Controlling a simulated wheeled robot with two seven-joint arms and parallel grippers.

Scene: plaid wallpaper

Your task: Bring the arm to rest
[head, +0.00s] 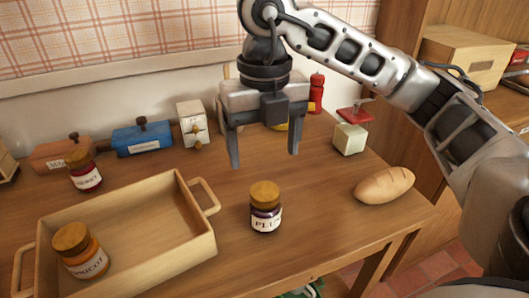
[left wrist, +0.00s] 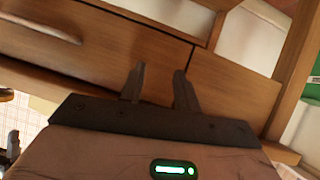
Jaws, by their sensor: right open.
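My right gripper (head: 264,158) hangs above the table with its fingers apart and nothing between them. It is above and behind the plum jar (head: 265,208), which stands upright on the table with a wooden lid and dark contents. My right arm comes in from the right and reaches over the table. My left gripper (left wrist: 158,82) shows only in the left wrist view, in front of wooden furniture. Its two fingers stand a little apart with nothing visible between them.
A wooden tray (head: 128,215) holds an apricot jar (head: 80,252). Another jar (head: 84,172) stands behind it. A bread loaf (head: 384,185) lies at right. A blue box (head: 142,139), an orange box (head: 62,153), a white box (head: 193,124) and a red bottle (head: 316,93) line the back.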

